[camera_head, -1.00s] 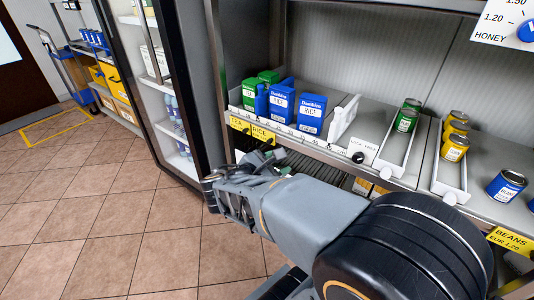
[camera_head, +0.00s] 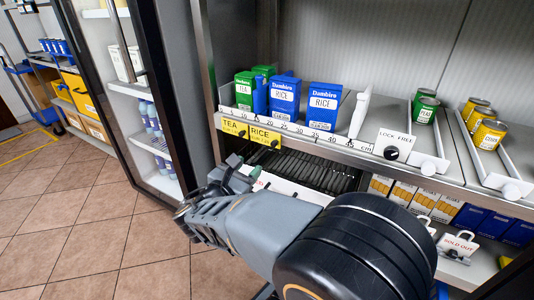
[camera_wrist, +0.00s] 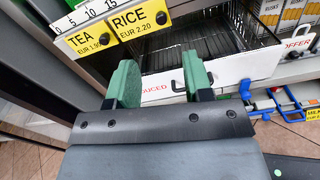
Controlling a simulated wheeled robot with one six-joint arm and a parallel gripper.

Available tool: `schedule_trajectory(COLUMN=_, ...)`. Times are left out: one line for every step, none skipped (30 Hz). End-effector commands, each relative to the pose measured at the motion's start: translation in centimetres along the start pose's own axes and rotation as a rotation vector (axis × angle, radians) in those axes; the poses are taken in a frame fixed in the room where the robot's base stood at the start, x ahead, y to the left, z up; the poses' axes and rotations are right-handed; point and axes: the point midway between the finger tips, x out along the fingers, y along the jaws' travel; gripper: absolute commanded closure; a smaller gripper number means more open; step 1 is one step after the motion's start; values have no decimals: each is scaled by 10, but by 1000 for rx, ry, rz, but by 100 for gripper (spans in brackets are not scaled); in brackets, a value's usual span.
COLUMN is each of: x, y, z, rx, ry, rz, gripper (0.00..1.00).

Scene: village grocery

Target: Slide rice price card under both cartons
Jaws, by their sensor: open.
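The yellow RICE price card (camera_head: 263,136) hangs on the shelf-edge rail, right beside the TEA card (camera_head: 233,128), toward the rail's left end. In the wrist view the RICE card (camera_wrist: 141,20) shows at the upper left with a dark round knob on it.
Green tea cartons (camera_head: 243,90) stand left of the rice. A white divider (camera_head: 359,113) and a LOCK FREE sign (camera_head: 394,143) with a black knob are to the right. A wire basket (camera_wrist: 215,62) lies beyond my fingers.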

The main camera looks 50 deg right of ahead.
Motion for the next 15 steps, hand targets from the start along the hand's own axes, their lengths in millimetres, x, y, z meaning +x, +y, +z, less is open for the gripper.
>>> schedule_trajectory(x=0, y=-2, z=-9, rx=0, ry=0, rz=-2, gripper=53)
schedule_trajectory(x=1, y=-2, z=-11, rx=0, ry=0, rz=-2, gripper=53)
schedule_trajectory(x=2, y=-3, z=-13, rx=0, ry=0, rz=-3, gripper=53)
schedule_trajectory(x=3, y=-3, z=-14, rx=0, ry=0, rz=-4, gripper=53)
schedule_trajectory(x=5, y=-3, z=-14, rx=0, ry=-1, rz=-5, gripper=53)
schedule_trajectory(x=8, y=-3, z=-13, rx=0, ry=-1, rz=-6, gripper=53)
schedule_trajectory(x=11, y=-3, z=-12, rx=-1, ry=-3, rz=-8, gripper=53)
schedule_trajectory(x=14, y=-3, z=-11, rx=-2, ry=-3, rz=-8, gripper=53)
schedule_trajectory(x=20, y=-3, z=-11, rx=-3, ry=-2, rz=-10, gripper=53)
schedule_trajectory(x=24, y=-3, z=-10, rx=-4, ry=-1, rz=-10, gripper=53)
schedule_trajectory(x=29, y=-4, z=-9, rx=-4, ry=0, rz=-12, gripper=53)
schedule_trajectory(x=37, y=-4, z=-10, rx=-4, ry=0, rz=-12, gripper=53)
schedule_trajectory(x=42, y=-4, z=-10, rx=-3, ry=-1, rz=-11, gripper=53)
schedule_trajectory(x=48, y=-4, z=-10, rx=-4, ry=0, rz=-12, gripper=53)
schedule_trajectory(x=56, y=-4, z=-10, rx=-4, ry=1, rz=-12, gripper=53)
